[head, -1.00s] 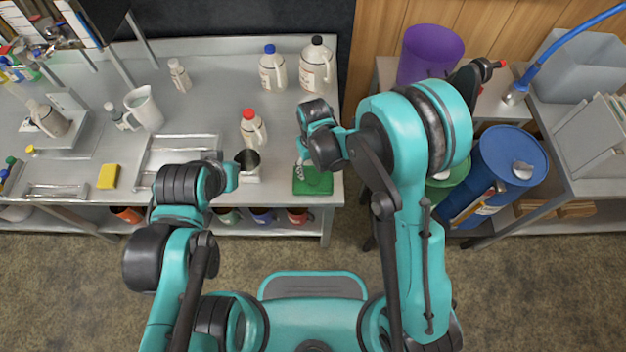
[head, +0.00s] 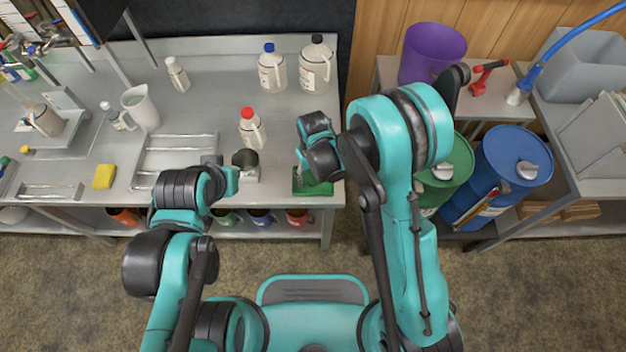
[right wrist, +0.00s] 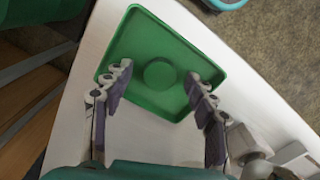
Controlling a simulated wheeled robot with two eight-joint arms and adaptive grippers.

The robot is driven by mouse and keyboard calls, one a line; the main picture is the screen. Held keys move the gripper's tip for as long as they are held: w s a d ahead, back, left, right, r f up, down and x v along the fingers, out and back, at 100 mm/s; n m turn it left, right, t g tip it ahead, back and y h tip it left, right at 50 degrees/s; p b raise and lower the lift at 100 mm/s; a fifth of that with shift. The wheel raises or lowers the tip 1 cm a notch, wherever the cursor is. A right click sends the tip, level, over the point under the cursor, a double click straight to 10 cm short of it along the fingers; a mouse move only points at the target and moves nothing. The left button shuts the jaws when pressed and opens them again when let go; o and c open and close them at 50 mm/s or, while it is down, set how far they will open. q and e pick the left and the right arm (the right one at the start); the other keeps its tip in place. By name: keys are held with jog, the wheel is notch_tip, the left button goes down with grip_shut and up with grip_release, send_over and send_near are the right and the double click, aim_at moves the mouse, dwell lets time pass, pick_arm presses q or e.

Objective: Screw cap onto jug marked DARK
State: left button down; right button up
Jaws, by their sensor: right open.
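A green square tray (head: 326,188) lies at the front right corner of the steel bench. In the right wrist view the tray (right wrist: 140,28) holds a round green disc (right wrist: 160,74), which may be a cap or part of the tray. My right gripper (right wrist: 157,84) is open and empty above the tray, its fingers either side of the disc. Jugs with blue (head: 271,72), black (head: 316,68) and red (head: 252,130) caps stand on the bench; their labels are too small to read. My left gripper (head: 214,160) is partly hidden by its arm.
A metal pan (head: 172,160), yellow sponge (head: 104,176) and white pitcher (head: 141,108) are farther left. Green (head: 446,172) and blue (head: 512,160) drums stand right of the bench.

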aim_at(313, 180)
jog(key=c, duration=0.8)
jog(key=shift+r, duration=0.15)
jog(key=shift+r, duration=0.3)
notch_tip(313, 180, up, 4)
jog(key=shift+f+p, duration=0.1)
jog(key=shift+p, duration=1.15)
jog(key=s+a+r+p, duration=0.1)
jog(key=s+r, duration=0.1)
jog(key=s, duration=0.1)
jog(key=s+r+p, duration=0.1)
jog(key=s+r, duration=0.1)
jog(key=s, duration=0.2)
jog(key=s+a+r+p, duration=0.1)
jog(key=s+r, duration=0.1)
jog(key=s, duration=0.2)
jog(key=shift+s+a+r, duration=0.15)
jog(key=shift+s+a, duration=0.05)
jog(key=shift+a, duration=0.15)
